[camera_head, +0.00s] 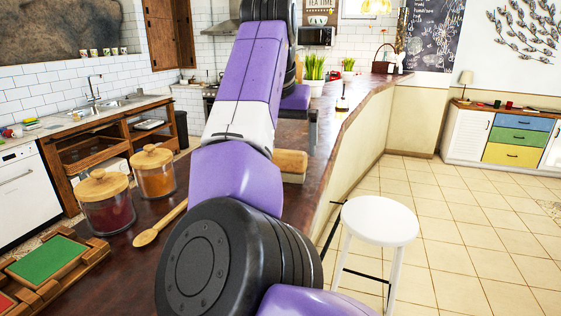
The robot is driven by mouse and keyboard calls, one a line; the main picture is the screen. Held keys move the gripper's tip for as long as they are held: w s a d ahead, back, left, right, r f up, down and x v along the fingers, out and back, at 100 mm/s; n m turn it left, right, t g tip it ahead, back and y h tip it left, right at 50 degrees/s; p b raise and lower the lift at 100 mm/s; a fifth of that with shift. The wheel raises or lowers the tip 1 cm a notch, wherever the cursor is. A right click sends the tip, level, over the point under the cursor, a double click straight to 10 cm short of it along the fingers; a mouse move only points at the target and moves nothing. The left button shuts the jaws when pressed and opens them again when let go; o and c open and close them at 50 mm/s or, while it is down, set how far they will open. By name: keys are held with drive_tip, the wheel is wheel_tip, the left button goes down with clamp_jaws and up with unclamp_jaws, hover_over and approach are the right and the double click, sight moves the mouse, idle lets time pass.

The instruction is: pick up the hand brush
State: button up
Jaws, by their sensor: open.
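A small object with a thin upright handle and a dark, wider base, which looks like the hand brush (342,102), is on the dark counter (330,112) near its right edge. It is too small to make out clearly. My gripper (312,130) points down over the counter, nearer to the camera and left of that object, apart from it. My gripper is open; its fingers are partly hidden by my arm, and I see nothing held.
A tan block (291,163) lies on the counter, partly behind my arm. Two lidded jars (106,205) (155,176), a wooden spoon (160,224) and a wooden tray with a green panel (62,262) are at left. Potted grass (314,76) stands farther back. A white stool (380,221) stands right.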

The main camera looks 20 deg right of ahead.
sight(286, 163)
drive_tip(key=p+x, duration=0.1)
drive_tip(key=x, duration=0.6)
drive_tip(key=shift+w+f+p, duration=0.1)
drive_tip(key=shift+w+p, duration=0.15)
drive_tip(key=shift+p, duration=0.1)
drive_tip(key=shift+c, duration=0.4)
drive_tip(key=shift+d, duration=0.1)
drive_tip(key=c, duration=1.1)
